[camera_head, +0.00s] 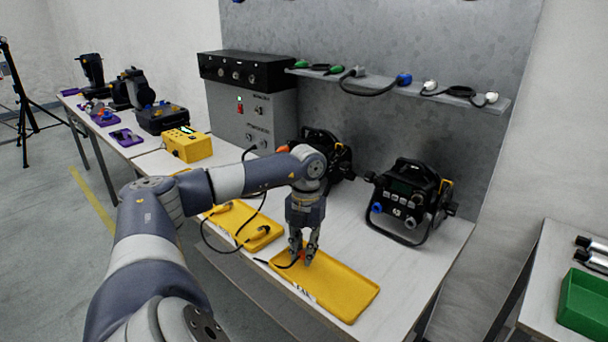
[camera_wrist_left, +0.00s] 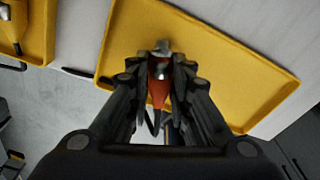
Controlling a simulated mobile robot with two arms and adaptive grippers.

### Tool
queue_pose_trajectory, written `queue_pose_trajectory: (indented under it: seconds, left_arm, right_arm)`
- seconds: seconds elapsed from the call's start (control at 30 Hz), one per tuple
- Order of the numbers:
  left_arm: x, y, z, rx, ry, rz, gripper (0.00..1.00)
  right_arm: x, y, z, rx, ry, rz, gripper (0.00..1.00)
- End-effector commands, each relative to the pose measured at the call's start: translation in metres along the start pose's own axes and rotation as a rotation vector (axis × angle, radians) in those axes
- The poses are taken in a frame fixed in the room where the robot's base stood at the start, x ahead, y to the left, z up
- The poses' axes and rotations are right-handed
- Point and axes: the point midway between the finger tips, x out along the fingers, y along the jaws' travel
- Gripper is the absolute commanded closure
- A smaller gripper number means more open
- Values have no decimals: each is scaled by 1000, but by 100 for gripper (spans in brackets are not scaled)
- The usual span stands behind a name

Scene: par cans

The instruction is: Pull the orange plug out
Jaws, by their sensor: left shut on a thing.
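The orange plug (camera_wrist_left: 158,90) is between the fingers of my left gripper (camera_wrist_left: 160,72) in the left wrist view, with a metallic tip showing at its front end. In the head view my left gripper (camera_head: 304,258) points down over the right yellow tray (camera_head: 345,295), shut on the plug. Only a small orange bit of the plug shows there. A black cable runs from the plug. I cannot tell whether the plug touches the tray. My right gripper does not show.
Another yellow tray (camera_head: 225,213) with cabled connectors lies to the left. Black par cans (camera_head: 407,196) stand behind on the white table. A grey cabinet (camera_head: 250,115) and a yellow box (camera_head: 187,145) stand further left. A green bin (camera_head: 585,300) is at the right edge.

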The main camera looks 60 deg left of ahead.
Motion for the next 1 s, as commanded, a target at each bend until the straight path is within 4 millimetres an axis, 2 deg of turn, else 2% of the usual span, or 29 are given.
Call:
queue_pose_trajectory:
  seconds: [0.03,0.1,0.43,0.57,1.0]
  left_arm:
    - [0,0,0,0,0,0,74]
    - [0,0,0,0,0,0,58]
    - [-1,0,0,0,0,0,57]
    - [-10,-1,1,0,-3,-2,57]
    - [-96,-1,1,1,-4,-6,57]
  right_arm:
    - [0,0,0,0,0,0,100]
    - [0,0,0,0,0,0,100]
    - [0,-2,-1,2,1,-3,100]
    - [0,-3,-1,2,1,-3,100]
    - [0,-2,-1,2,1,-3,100]
